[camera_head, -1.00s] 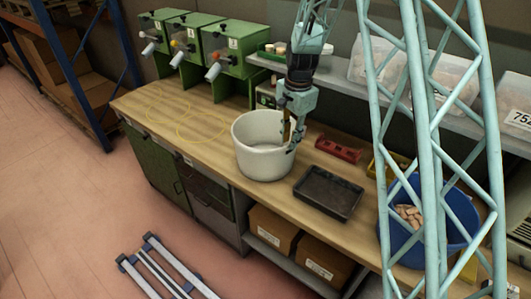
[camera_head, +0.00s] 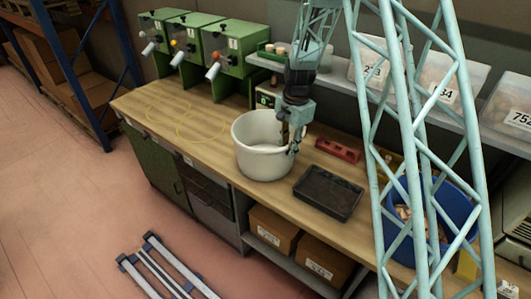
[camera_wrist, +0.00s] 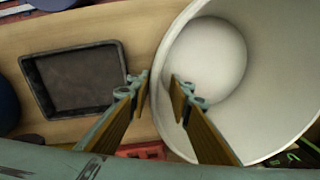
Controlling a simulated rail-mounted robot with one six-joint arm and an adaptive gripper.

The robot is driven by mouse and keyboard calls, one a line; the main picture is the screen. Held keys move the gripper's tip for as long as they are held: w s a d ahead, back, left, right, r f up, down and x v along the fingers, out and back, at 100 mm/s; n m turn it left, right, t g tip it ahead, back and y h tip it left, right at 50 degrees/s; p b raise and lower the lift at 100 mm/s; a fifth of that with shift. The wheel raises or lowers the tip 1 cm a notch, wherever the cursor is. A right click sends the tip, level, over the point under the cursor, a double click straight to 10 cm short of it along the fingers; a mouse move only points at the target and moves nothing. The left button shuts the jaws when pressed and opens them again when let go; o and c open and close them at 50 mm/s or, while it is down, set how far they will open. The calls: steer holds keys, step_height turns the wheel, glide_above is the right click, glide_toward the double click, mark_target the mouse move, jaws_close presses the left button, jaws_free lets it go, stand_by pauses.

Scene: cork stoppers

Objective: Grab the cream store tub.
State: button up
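The cream store tub (camera_head: 258,150) stands upright on the wooden bench, open at the top and empty as far as I can see. It fills the right side of the wrist view (camera_wrist: 270,100). My gripper (camera_head: 291,138) is at the tub's right rim, pointing down. In the wrist view my gripper (camera_wrist: 157,84) straddles the tub wall, with one finger inside and one outside. The fingers are apart, with a visible gap between the inner finger and the wall. The gripper is open and holds nothing.
A dark tray (camera_head: 328,192) lies right of the tub, with a red holder (camera_head: 338,149) behind it. A blue tub (camera_head: 455,209) with corks stands further right, partly behind my arm. Green dispensers (camera_head: 234,47) stand at the back left. The bench left of the tub is mostly clear.

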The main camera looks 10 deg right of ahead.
steer(key=shift+f, duration=0.1)
steer(key=shift+s+a+f, duration=0.1)
steer(key=shift+s+f, duration=0.05)
steer(key=shift+f, duration=1.1)
steer(key=shift+f+p, duration=0.3)
steer(key=shift+f, duration=0.9)
steer(key=shift+c, duration=0.3)
jaws_close()
